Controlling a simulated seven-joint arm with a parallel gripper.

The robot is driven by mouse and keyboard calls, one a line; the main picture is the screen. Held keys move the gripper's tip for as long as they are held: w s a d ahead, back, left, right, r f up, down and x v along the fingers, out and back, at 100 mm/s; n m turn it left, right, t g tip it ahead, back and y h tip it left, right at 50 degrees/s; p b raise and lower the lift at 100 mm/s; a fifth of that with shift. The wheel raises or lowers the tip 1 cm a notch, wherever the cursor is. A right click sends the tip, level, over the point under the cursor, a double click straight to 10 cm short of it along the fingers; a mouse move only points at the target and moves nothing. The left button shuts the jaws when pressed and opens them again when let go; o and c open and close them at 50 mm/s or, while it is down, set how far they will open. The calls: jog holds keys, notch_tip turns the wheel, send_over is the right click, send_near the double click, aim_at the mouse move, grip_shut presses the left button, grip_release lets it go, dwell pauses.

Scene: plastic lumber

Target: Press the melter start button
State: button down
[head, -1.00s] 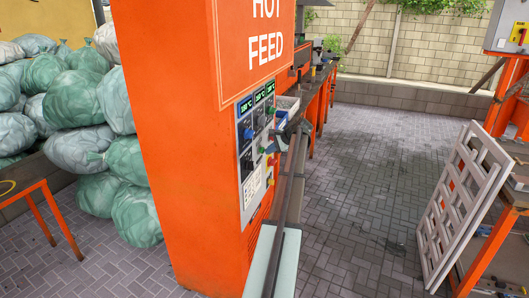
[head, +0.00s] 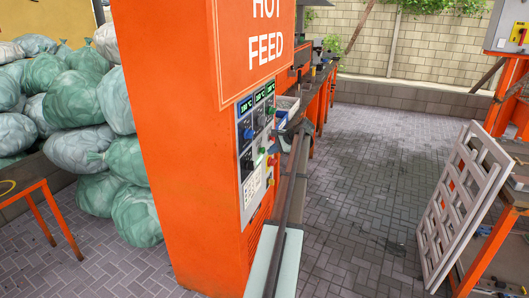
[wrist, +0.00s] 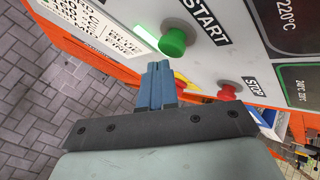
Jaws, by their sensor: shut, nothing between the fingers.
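The green START button (wrist: 173,42) sticks out of the grey control panel (wrist: 275,62) in the wrist view. A bright green lit strip (wrist: 147,38) is beside it. My gripper (wrist: 158,66) has its blue fingers shut and empty. Their tips are close to the green button, and I see no clear contact. In the head view the panel (head: 248,207) is on the side of the orange HOT FEED cabinet (head: 180,150). My gripper (head: 281,137) is just right of the panel there, and its fingertips are small and hard to make out.
A red STOP button (wrist: 227,91) is close to the right of my fingers. A white lattice panel (head: 462,205) leans at the right. Bags (head: 75,95) are piled at the left. The paved floor (head: 365,200) between is open.

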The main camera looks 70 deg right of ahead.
jog(key=shift+s, duration=0.3)
jog(key=s, duration=0.5)
dwell(0.6)
dwell(0.8)
